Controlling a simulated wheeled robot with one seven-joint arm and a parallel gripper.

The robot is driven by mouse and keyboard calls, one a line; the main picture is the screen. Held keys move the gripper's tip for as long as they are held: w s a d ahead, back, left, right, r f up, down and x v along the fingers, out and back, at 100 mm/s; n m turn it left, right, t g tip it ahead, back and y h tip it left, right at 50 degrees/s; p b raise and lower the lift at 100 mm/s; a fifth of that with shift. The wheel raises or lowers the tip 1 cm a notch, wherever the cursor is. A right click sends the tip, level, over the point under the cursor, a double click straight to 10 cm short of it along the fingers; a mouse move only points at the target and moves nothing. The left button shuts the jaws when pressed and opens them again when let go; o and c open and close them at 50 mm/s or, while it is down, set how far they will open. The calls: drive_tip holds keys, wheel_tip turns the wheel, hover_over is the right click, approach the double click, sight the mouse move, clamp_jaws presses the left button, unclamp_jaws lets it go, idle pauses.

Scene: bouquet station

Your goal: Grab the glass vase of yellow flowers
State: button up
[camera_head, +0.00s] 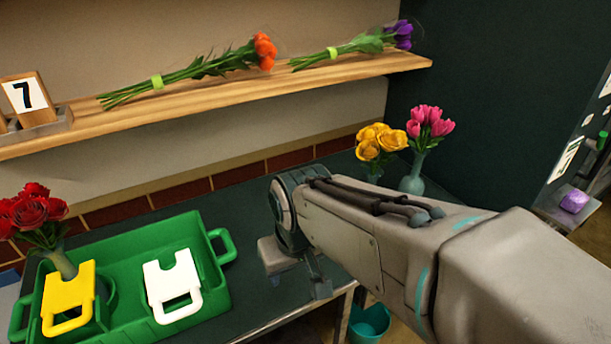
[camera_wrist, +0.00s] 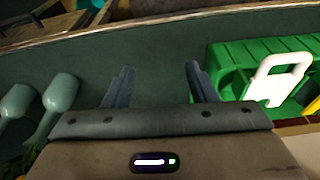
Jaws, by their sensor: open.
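The yellow flowers (camera_head: 380,143) stand upright on the dark green counter, right of centre in the head view. Only the top of their teal glass vase (camera_head: 374,172) shows above my arm, which hides the rest. In the wrist view two teal vases lie left of my fingers; the nearer one (camera_wrist: 61,92) seems to be the yellow flowers' vase. My gripper (camera_wrist: 158,78) is open and empty over bare counter, between the vases and the green tray. In the head view its fingers (camera_head: 318,286) are partly hidden near the front edge.
A teal vase of pink flowers (camera_head: 412,172) stands close right of the yellow ones. A wooden shelf (camera_head: 225,95) with two bouquets runs above.

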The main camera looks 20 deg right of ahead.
drive_tip(key=w+d+f+n+g+h+p, duration=0.55)
drive_tip(key=w+d+f+n, duration=0.3)
drive_tip(key=w+d, duration=0.35)
drive_tip(key=w+d+r+n+t+h+p, duration=0.1)
drive_tip(key=w+d+r+n+h+p, duration=0.2)
drive_tip(key=w+d+r+n+h, duration=0.45)
drive_tip(key=shift+n, duration=0.3)
drive_tip(key=shift+w+d+r+p+x, duration=0.15)
drive_tip(key=shift+p+x, duration=0.35)
drive_tip(key=shift+x, duration=1.4)
drive_tip(key=shift+w+r+p+x, duration=0.15)
drive_tip(key=shift+p+x, duration=0.3)
drive_tip(key=shift+x, duration=1.5)
drive_tip(key=shift+w+d+p+x, duration=0.15)
drive_tip(key=shift+p+x, duration=0.35)
drive_tip(key=shift+x, duration=1.4)
drive_tip(key=shift+a, duration=0.15)
clamp_jaws()
